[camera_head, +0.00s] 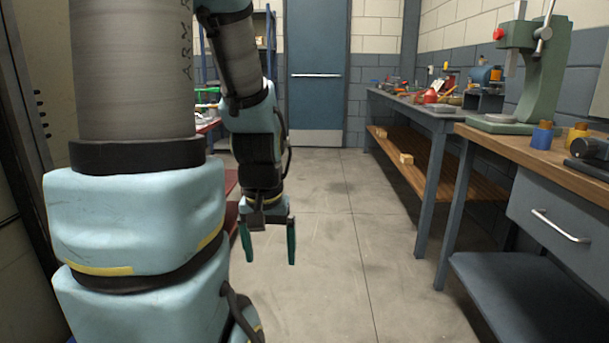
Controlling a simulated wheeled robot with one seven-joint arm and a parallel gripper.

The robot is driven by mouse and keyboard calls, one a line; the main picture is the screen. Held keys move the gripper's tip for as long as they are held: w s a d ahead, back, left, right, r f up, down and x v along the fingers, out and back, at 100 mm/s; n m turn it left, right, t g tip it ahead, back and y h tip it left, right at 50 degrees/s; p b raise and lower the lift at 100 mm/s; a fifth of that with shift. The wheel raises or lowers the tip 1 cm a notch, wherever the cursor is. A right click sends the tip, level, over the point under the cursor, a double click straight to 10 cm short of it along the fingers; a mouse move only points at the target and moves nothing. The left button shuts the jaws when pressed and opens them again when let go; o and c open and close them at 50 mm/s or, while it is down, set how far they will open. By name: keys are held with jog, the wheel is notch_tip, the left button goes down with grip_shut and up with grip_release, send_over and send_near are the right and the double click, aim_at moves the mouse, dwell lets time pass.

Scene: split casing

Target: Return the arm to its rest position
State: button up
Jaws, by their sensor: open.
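My gripper (269,243) hangs down at the end of my arm, left of the picture's middle. Its two green-tipped fingers point at the floor and stand apart, with nothing between them. It is over bare concrete floor and touches nothing. My arm's large light-blue and grey links fill the left of the view and hide what lies behind them.
A wooden-topped workbench (499,139) with a green press (540,70) stands at the right. A longer bench (410,103) with cluttered tools runs behind it. A blue door (316,66) is at the back. The floor (345,230) between is clear. Red shelving shows partly behind my arm.

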notch_tip(320, 180, up, 20)
jog(key=p, duration=1.8)
